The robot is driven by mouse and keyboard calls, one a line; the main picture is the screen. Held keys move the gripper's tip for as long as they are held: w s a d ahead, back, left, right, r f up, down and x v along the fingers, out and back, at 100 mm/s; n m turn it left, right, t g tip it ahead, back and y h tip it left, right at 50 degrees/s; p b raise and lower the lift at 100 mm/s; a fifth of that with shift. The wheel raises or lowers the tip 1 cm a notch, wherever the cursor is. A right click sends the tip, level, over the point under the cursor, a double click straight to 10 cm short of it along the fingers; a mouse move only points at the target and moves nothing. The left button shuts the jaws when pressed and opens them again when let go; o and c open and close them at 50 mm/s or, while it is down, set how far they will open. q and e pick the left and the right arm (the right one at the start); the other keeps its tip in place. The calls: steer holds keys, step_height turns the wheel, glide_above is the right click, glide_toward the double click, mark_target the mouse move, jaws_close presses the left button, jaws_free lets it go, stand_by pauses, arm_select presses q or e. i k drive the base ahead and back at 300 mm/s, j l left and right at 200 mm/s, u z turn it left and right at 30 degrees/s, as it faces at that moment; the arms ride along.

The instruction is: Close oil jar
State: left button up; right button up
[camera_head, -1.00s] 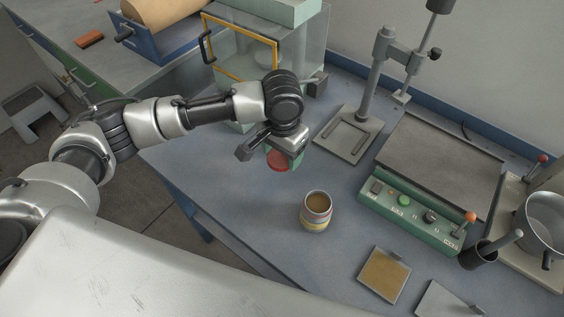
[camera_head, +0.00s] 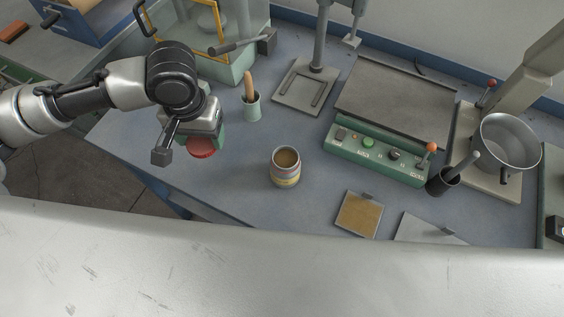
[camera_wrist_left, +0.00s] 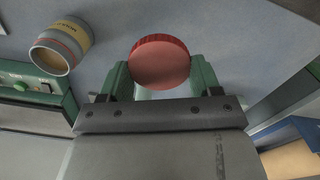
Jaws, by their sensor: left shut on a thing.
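The oil jar (camera_head: 286,167) stands upright and open on the bench, a labelled pot with brown contents showing at its mouth. It also shows in the left wrist view (camera_wrist_left: 60,46) at the upper left. My left gripper (camera_head: 206,140) is shut on a round red lid (camera_head: 202,149) and holds it in the air to the left of the jar, apart from it. In the left wrist view the lid (camera_wrist_left: 160,62) sits between the green fingers. My right gripper is not in view.
A green cup with a wooden handle (camera_head: 251,106) stands behind the jar. A green control box with a plate (camera_head: 378,156) lies to the right, and a tan square pad (camera_head: 358,215) lies in front right. A dark cup (camera_head: 442,181) and steel pot (camera_head: 508,145) stand farther right. Bench around the jar is clear.

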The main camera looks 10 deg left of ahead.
mark_target(284, 163)
steer(key=z, duration=1.25)
steer(key=k, duration=0.7)
